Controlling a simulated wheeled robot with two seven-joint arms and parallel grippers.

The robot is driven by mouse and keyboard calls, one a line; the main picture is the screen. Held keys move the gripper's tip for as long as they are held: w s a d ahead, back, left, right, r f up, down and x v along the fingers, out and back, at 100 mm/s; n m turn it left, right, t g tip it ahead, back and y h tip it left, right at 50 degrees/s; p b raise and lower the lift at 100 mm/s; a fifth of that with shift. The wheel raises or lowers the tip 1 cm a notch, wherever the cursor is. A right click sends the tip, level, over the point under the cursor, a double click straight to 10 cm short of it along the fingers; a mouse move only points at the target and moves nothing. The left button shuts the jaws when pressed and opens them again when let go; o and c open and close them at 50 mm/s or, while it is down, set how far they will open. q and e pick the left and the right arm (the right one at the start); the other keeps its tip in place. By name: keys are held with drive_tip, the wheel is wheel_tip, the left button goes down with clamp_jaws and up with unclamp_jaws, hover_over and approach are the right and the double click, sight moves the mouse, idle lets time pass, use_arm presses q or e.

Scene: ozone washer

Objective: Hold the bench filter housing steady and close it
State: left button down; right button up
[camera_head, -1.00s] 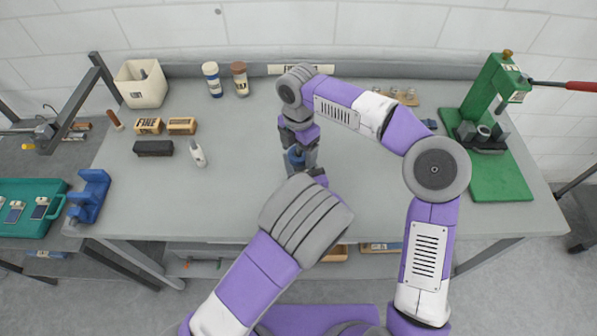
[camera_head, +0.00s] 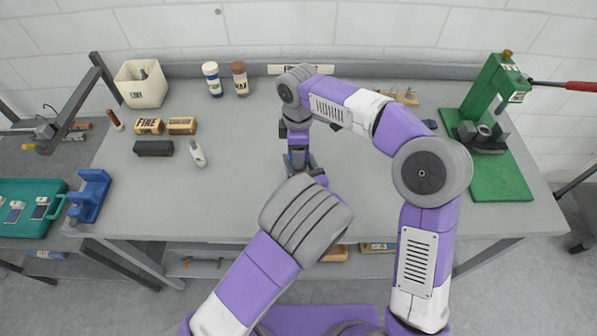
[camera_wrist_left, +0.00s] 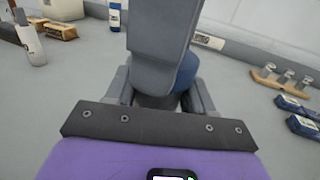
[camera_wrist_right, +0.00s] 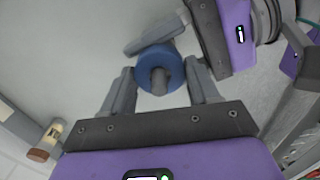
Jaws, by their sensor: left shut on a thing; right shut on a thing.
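The bench filter housing is mostly hidden among my grippers at the middle of the bench. Its round blue cap (camera_wrist_right: 142,62) with a grey stub in the centre shows in the right wrist view, and a blue side (camera_wrist_left: 187,72) shows in the left wrist view. My right gripper (camera_head: 297,158) comes from above and is shut on the cap, its fingers on either side. My left gripper (camera_head: 304,168) comes low from the front and is shut on the housing body. The contact points are hidden, and I cannot tell whether a gap remains under the cap.
Two small bottles (camera_head: 211,80), a white bin (camera_head: 141,84), labelled blocks (camera_head: 148,126) and a white bottle (camera_head: 197,154) stand on the left. A green press (camera_head: 490,105) stands at the right. A wooden rack (camera_head: 403,97) is behind. Bench around the housing is clear.

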drive_tip(key=m, duration=0.7)
drive_tip(key=shift+m, duration=0.3)
drive_tip(key=o, duration=1.2)
drive_tip(key=shift+c, duration=0.2)
drive_tip(key=shift+r, duration=2.2)
